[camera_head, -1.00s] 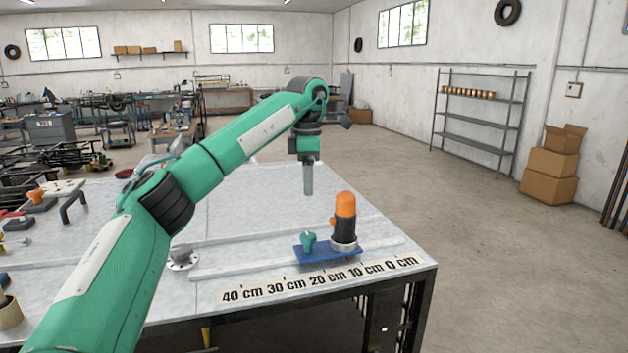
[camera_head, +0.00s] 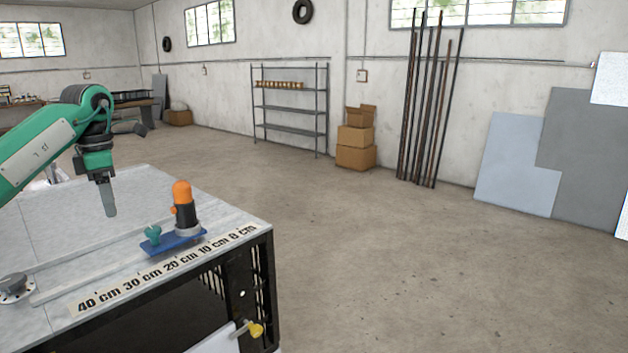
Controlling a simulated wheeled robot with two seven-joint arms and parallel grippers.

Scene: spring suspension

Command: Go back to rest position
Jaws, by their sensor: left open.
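My left gripper (camera_head: 108,198) hangs from the green arm that comes in from the left. It points down above the table and is seen edge-on, with nothing visible in it. It is apart from the orange and black device (camera_head: 184,207), which stands upright to its right on a blue base plate (camera_head: 172,243). A small teal part (camera_head: 152,234) sits on the same plate. My right gripper is not in view.
The light-topped table (camera_head: 60,225) has a centimetre scale (camera_head: 165,270) along its front edge. A grey round flange (camera_head: 14,287) lies at the left. Open concrete floor extends right of the table. Shelving (camera_head: 290,107), cardboard boxes (camera_head: 356,147) and leaning rods (camera_head: 428,110) stand by the wall.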

